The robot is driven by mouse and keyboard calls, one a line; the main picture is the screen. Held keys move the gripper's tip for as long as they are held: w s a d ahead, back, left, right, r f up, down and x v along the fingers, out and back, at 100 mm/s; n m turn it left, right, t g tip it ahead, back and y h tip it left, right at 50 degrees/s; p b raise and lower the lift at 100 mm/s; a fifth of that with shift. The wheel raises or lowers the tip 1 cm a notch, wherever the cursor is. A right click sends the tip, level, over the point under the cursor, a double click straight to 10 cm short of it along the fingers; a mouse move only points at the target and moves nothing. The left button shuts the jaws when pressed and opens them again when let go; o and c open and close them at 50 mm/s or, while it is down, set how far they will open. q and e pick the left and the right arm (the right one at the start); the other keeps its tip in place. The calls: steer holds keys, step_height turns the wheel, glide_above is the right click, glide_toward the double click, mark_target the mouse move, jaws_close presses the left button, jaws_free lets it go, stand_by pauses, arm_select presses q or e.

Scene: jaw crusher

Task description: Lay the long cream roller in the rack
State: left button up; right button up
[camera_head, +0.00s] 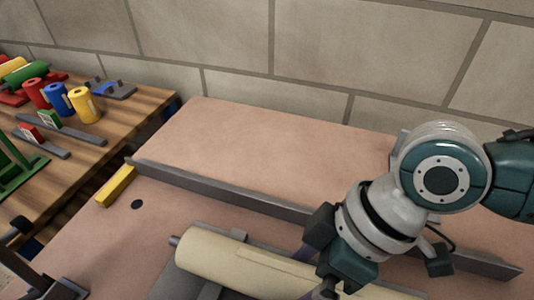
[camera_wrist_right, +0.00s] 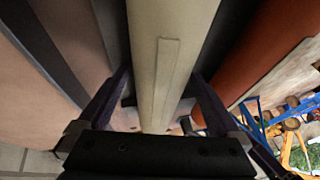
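The long cream roller (camera_head: 240,265) lies slantwise at the bottom of the head view, over flat grey metal parts (camera_head: 178,284). A short grey shaft end (camera_head: 174,240) sticks out of its left end. In the right wrist view the cream roller (camera_wrist_right: 172,50) runs between the two dark purple fingers of my right gripper (camera_wrist_right: 160,78). One finger is on each side, close to the roller; I cannot tell whether both press on it. Part of my left gripper (camera_head: 45,262) shows at the lower left corner, away from the roller; its fingertips are cut off. I cannot make out the rack for certain.
A long grey rail (camera_head: 220,190) crosses the pinkish tabletop (camera_head: 250,140) behind the roller. A yellow block (camera_head: 116,186) sits at its left end. A reddish-brown cylinder (camera_wrist_right: 265,60) lies beside the roller. A wooden table (camera_head: 125,110) at left holds coloured cylinders (camera_head: 60,100).

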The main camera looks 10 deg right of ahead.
steer(key=shift+d+f, duration=0.1)
steer(key=p+v, duration=0.2)
steer(key=v, duration=0.7)
steer(key=shift+d+r, duration=0.1)
steer(key=shift+r, duration=0.45)
